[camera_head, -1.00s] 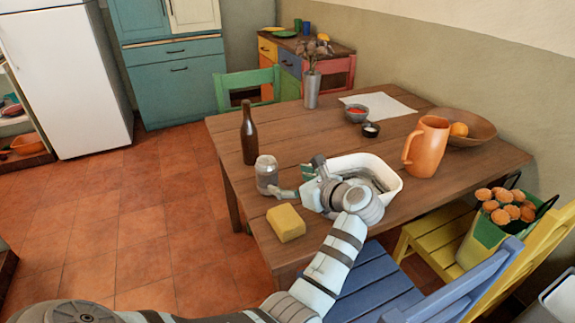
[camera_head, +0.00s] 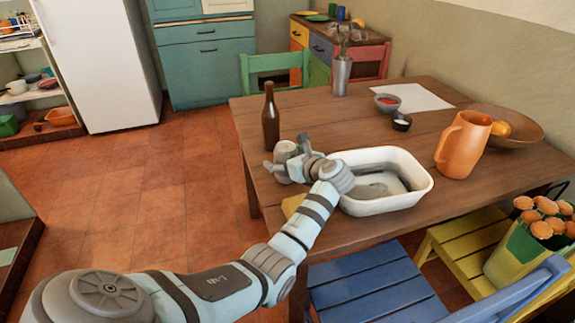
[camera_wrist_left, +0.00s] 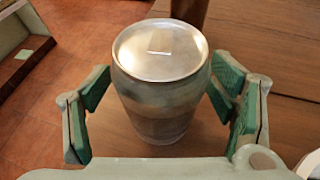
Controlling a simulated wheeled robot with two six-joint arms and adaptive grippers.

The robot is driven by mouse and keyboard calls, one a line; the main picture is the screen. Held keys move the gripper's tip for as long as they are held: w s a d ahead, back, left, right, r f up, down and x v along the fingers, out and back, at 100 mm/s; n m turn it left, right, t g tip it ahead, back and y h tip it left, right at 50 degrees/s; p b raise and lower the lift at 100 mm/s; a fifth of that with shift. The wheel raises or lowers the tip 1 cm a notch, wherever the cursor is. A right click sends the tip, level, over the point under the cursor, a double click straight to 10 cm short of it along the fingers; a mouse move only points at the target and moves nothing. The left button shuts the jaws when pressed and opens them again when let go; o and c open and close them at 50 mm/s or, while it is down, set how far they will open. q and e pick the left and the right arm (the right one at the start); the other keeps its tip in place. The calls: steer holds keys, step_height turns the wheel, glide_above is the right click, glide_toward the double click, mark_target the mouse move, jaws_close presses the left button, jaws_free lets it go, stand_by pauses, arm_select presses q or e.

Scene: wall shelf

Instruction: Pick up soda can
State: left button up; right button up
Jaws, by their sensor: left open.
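The soda can (camera_head: 286,149) is greyish with a silver top and stands upright on the wooden table near its left edge. In the left wrist view the can (camera_wrist_left: 158,95) stands between the two green-padded fingers of my left gripper (camera_wrist_left: 163,82). The fingers are open, one on each side, with a visible gap to the can at least on the left. In the head view my left gripper (camera_head: 287,166) is at the can and hides its lower part. My right gripper is not in view.
A brown bottle (camera_head: 270,118) stands just behind the can. A white basin (camera_head: 388,204) is close on its right. A yellow block (camera_head: 292,204) is partly hidden by my arm. An orange jug (camera_head: 463,146) and a wooden bowl (camera_head: 522,137) stand farther right.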

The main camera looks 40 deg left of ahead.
arm_select(q)
steer(key=shift+d+r, duration=0.2)
steer(key=c, duration=0.9)
